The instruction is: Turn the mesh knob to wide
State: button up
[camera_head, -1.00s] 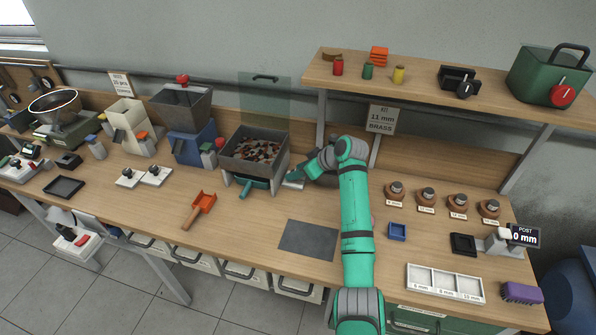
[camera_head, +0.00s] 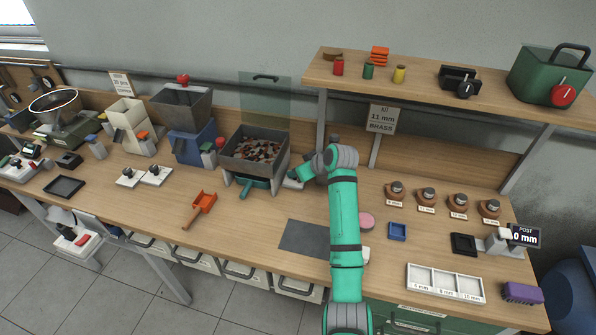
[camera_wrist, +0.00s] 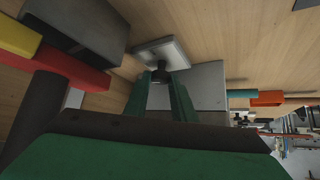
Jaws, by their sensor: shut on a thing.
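In the wrist view a dark round knob (camera_wrist: 160,74) stands on a pale square plate (camera_wrist: 157,54). The two green fingers of my gripper (camera_wrist: 160,88) are closed around this knob. Any marks for wide or narrow are too small or hidden to read. In the head view my gripper (camera_head: 296,175) reaches down beside the right side of a grey bin (camera_head: 236,163) holding mixed small pieces. The knob is hidden there behind my gripper, and only a bit of the pale plate (camera_head: 291,184) shows.
A dark grey mat (camera_head: 303,238) lies at the front edge. A shelf (camera_head: 430,92) overhangs the right half of the bench. A pink disc (camera_head: 367,220) lies right of my arm.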

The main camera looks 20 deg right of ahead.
jog(key=m+h, duration=0.1)
jog(key=m, duration=0.1)
jog(key=m+h, duration=0.2)
jog(key=shift+a+t, duration=0.3)
jog(key=shift+a, duration=0.1)
jog(key=shift+r+m+h, duration=0.1)
jog(key=shift+m+h, duration=0.8)
jog(key=shift+m, duration=0.2)
jog(key=o, duration=1)
jog(key=v, duration=1)
jog(key=shift+s+r, duration=0.25)
